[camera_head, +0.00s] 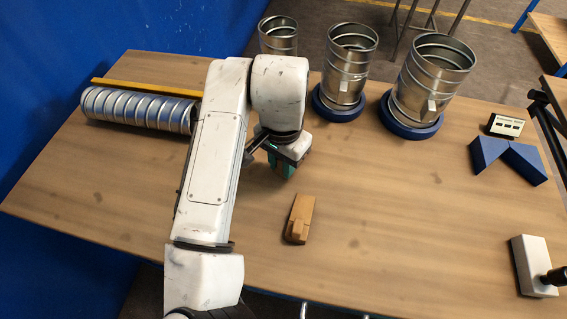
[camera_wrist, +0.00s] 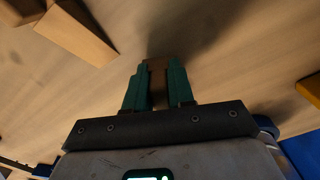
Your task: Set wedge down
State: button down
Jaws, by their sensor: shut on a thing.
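My gripper (camera_head: 288,168) is over the middle of the table, partly hidden behind my own arm in the head view. In the wrist view its teal fingers (camera_wrist: 159,88) are shut on a small brown wooden wedge (camera_wrist: 158,72). The head view hides this wedge. A dark shadow lies on the table just beyond the fingertips; I cannot tell whether the wedge touches the wood. Another brown wooden wedge shape (camera_head: 303,212) lies on the table nearer the front, apart from my gripper. It also shows at the upper left of the wrist view (camera_wrist: 78,32).
A ribbed metal duct (camera_head: 140,108) and a yellow strip (camera_head: 145,88) lie at the left. Metal cylinders, two on blue rings (camera_head: 412,128), stand along the back. Blue angled blocks (camera_head: 520,160), a small display box (camera_head: 506,125) and a grey block (camera_head: 533,262) are at the right.

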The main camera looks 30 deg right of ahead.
jog(key=s+a+r, duration=0.1)
jog(key=s+r, duration=1)
jog(key=s, duration=0.3)
jog(key=shift+a+r, duration=0.3)
jog(key=shift+r, duration=0.05)
